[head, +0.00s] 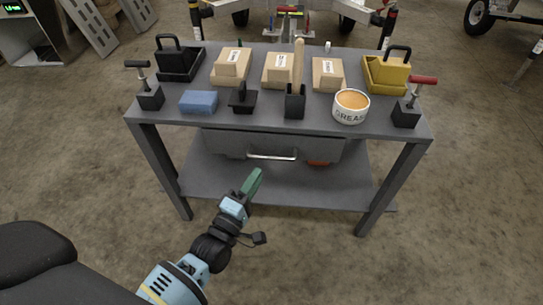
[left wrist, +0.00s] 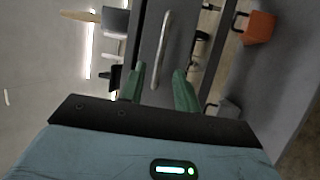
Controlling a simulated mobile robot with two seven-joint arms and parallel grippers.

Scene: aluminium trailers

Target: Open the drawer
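The grey drawer (head: 225,144) sits under the front of the workbench top and looks shut. Its silver bar handle (head: 272,157) runs level along the lower front. In the left wrist view the handle (left wrist: 161,50) stands nearly upright, ahead of my fingers, with the dark drawer front (left wrist: 150,30) behind it. My left gripper (head: 252,182) is below and slightly left of the handle in the head view. Its green fingers (left wrist: 160,88) are apart with nothing between them. They point toward the handle and do not appear to touch it. My right gripper is not in view.
The workbench top (head: 215,125) carries several boxes, a blue block (head: 199,102), a grease tin (head: 351,106) and two clamps. A red item (head: 319,163) shows on the lower shelf (head: 340,185). Bench legs stand on both sides. The floor in front is clear.

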